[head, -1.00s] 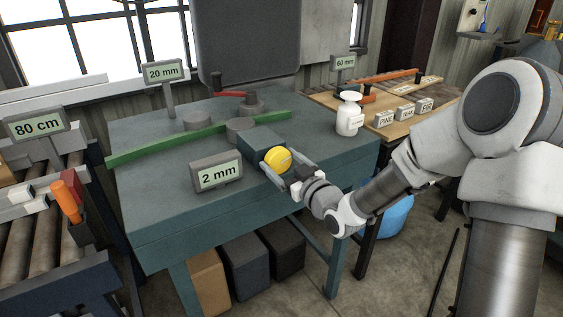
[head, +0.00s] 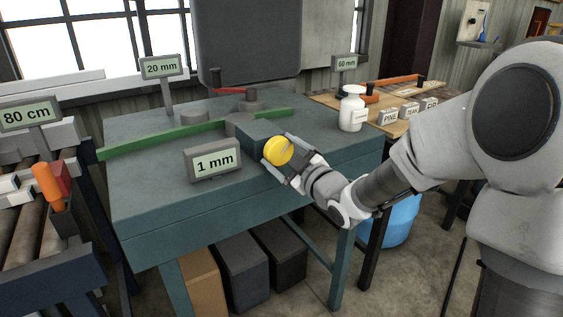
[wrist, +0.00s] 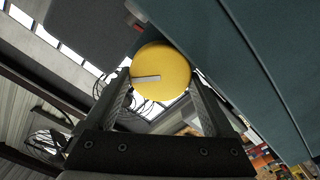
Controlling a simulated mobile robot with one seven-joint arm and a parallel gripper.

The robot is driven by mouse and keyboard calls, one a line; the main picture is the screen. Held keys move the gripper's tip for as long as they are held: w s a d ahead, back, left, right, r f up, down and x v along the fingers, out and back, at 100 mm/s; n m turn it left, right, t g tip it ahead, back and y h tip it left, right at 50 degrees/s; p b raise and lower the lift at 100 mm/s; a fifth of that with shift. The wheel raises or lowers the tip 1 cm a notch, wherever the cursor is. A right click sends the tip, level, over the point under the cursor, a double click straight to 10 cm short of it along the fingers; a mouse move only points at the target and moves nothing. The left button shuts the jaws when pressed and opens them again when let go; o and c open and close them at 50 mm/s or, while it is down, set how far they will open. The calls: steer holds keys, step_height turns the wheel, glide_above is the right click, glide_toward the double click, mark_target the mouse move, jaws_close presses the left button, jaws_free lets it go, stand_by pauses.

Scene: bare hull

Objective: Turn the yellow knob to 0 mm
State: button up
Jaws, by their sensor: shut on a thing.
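The yellow knob (head: 277,151) sits on the front of a teal box (head: 262,134) at the front edge of the teal machine table. My gripper (head: 280,154) is shut on the knob, one finger on each side. In the wrist view the round yellow knob (wrist: 161,72) shows between the two fingers (wrist: 160,95), with a pale pointer line from its middle toward the left. The grey display (head: 212,160) left of the knob reads 1 mm.
A green bar (head: 190,135) lies across the teal table (head: 150,185). A white bottle (head: 352,108) stands at its right side. Signs read 80 cm (head: 30,114), 20 mm (head: 161,67) and 60 mm (head: 346,62). A blue bin (head: 400,222) stands below on the right.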

steer(key=shift+n, duration=0.3)
steer(key=o, duration=1.1)
